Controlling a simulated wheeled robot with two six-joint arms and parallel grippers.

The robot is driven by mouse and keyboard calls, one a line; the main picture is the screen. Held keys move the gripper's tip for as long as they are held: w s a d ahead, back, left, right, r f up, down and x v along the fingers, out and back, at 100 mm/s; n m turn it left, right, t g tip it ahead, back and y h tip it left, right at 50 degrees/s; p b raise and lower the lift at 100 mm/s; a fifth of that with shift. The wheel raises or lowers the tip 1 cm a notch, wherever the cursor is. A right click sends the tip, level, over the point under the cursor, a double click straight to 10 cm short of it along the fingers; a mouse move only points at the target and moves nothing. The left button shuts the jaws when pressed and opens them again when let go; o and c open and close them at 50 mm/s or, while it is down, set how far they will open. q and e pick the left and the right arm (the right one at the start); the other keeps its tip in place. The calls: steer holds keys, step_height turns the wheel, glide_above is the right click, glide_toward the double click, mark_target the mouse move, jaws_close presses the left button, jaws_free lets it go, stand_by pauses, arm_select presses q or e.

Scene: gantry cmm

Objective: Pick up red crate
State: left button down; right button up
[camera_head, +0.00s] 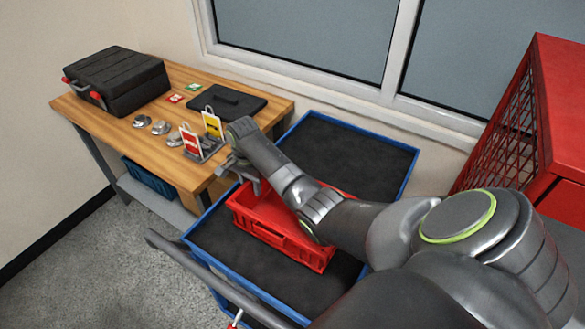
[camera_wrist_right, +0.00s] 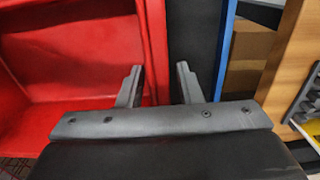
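The red crate (camera_head: 285,241) sits upright and looks empty on the blue-rimmed cart (camera_head: 375,150). My right arm reaches over it, partly hiding its far side. My right gripper (camera_head: 243,175) is at the crate's far left end. In the right wrist view the gripper (camera_wrist_right: 160,78) is open, with one finger on each side of the rim of the crate (camera_wrist_right: 153,45) in the picture. A gap shows beside the rim; I cannot tell whether the fingers reach below it. My left gripper is not in view.
A wooden bench (camera_head: 110,125) stands at the left with a black case (camera_head: 118,80), a dark flat pad (camera_head: 226,102), and a yellow tag (camera_head: 212,124) and red tag (camera_head: 190,140) on a stand close to my gripper. A red mesh cabinet (camera_head: 560,110) stands at the right.

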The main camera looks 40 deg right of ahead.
jaws_close()
steer(key=shift+w+r, duration=0.1)
steer(key=shift+r, duration=0.05)
